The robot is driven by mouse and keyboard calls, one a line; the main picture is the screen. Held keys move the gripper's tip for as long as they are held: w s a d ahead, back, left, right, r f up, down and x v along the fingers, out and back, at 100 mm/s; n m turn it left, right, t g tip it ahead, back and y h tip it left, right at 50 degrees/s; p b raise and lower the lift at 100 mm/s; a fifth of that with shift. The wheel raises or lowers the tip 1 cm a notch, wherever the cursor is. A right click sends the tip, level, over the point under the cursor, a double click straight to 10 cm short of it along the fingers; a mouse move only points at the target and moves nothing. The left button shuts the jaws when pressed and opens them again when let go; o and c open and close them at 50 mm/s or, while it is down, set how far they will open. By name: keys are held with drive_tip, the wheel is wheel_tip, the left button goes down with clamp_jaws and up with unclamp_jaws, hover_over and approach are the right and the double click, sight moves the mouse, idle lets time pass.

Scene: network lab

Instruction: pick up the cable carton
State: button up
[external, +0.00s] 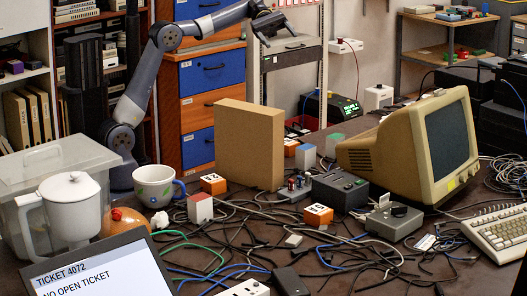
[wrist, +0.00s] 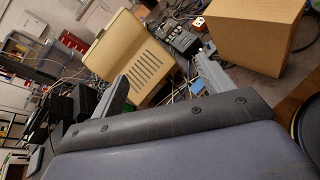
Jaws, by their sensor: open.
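The cable carton, a plain brown cardboard box (external: 249,145), stands upright on the cluttered table, left of the old monitor. Its near face and one side show in the external view. It also shows at the upper right of the wrist view (wrist: 245,32), partly cut off by the frame edge. My gripper (external: 272,22) is high above and behind the carton, near the top of the external view. In the wrist view its two fingers (wrist: 161,70) are spread apart with nothing between them. The carton lies to the right of the fingers there and is not touched.
A beige monitor (external: 418,146) and dark power box (external: 341,190) stand right of the carton. Tangled cables cover the table in front.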

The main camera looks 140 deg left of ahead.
drive_tip(key=w+d+m+g+h+p, duration=0.25)
drive_tip(key=w+d+m+g, duration=0.35)
drive_tip(key=w+d, duration=0.45)
wheel_tip(320, 180, up, 2)
drive_tip(key=m+g+y+p, duration=0.7)
drive_tip(key=m+p, duration=0.4)
drive_tip(key=m, duration=1.1)
hover_over(200, 197)
drive_tip(key=d, duration=0.1)
drive_tip(key=shift+h, duration=0.25)
drive_tip(key=f, duration=3)
drive_tip(key=shift+w+a+f, duration=0.1)
drive_tip(key=shift+a+f, duration=0.25)
drive_tip(key=shift+f, duration=1.3)
drive_tip(key=shift+a+f, duration=0.1)
drive_tip(key=shift+f, duration=1.35)
drive_tip(key=shift+c, duration=0.4)
